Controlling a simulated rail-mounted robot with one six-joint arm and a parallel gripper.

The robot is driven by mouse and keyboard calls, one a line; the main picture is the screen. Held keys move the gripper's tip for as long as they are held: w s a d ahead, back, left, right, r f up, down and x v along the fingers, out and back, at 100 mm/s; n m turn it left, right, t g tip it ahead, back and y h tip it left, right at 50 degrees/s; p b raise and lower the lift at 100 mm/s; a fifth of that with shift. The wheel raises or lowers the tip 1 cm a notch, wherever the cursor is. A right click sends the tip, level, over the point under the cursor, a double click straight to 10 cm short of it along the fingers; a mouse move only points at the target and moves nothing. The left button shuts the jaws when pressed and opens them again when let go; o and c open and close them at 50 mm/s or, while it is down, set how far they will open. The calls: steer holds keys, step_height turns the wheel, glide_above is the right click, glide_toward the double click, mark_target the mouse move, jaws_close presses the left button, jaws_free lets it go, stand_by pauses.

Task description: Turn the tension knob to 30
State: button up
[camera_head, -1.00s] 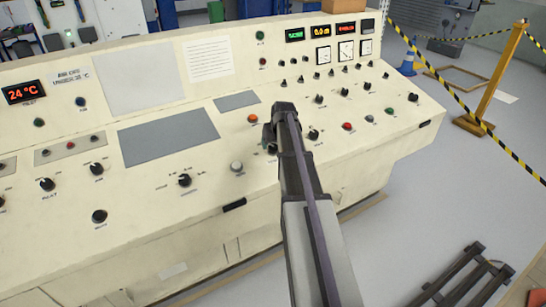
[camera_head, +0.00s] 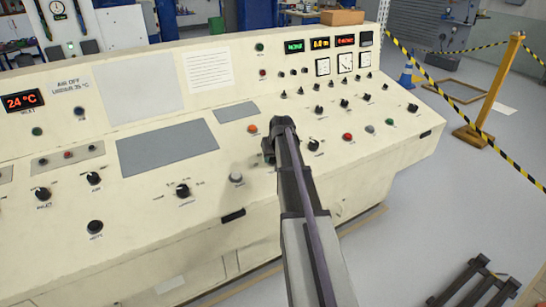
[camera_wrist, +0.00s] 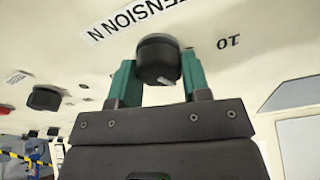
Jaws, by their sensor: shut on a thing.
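The tension knob (camera_wrist: 158,58) is dark and round, with a pale mark low on the side facing the camera. It sits between the two teal fingers of my gripper (camera_wrist: 158,80) in the wrist view, and the fingers are shut on it. A tilted label reading "TENSION N" (camera_wrist: 132,18) lies beside the knob. A scale number "10" (camera_wrist: 229,42) shows upside down to the right; 30 is not visible. In the head view my gripper (camera_head: 268,151) is at the sloped panel, and the arm hides the knob there.
The cream console (camera_head: 140,210) carries several other dark knobs, including one (camera_head: 314,145) right of my arm. A white button (camera_head: 236,179) and an orange button (camera_head: 252,129) are close to the gripper.

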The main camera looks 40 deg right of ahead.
steer(key=shift+m, duration=0.5)
steer(key=m, duration=0.4)
steer(key=shift+d+g+h, duration=0.1)
steer(key=shift+g+h, duration=0.2)
steer(key=shift+h, duration=0.1)
steer(key=m, duration=0.4)
steer(key=shift+s+m+g, duration=0.1)
steer(key=shift+m+g, duration=0.2)
steer(key=shift+m, duration=0.1)
steer(key=o, duration=0.9)
steer(key=shift+r, duration=0.1)
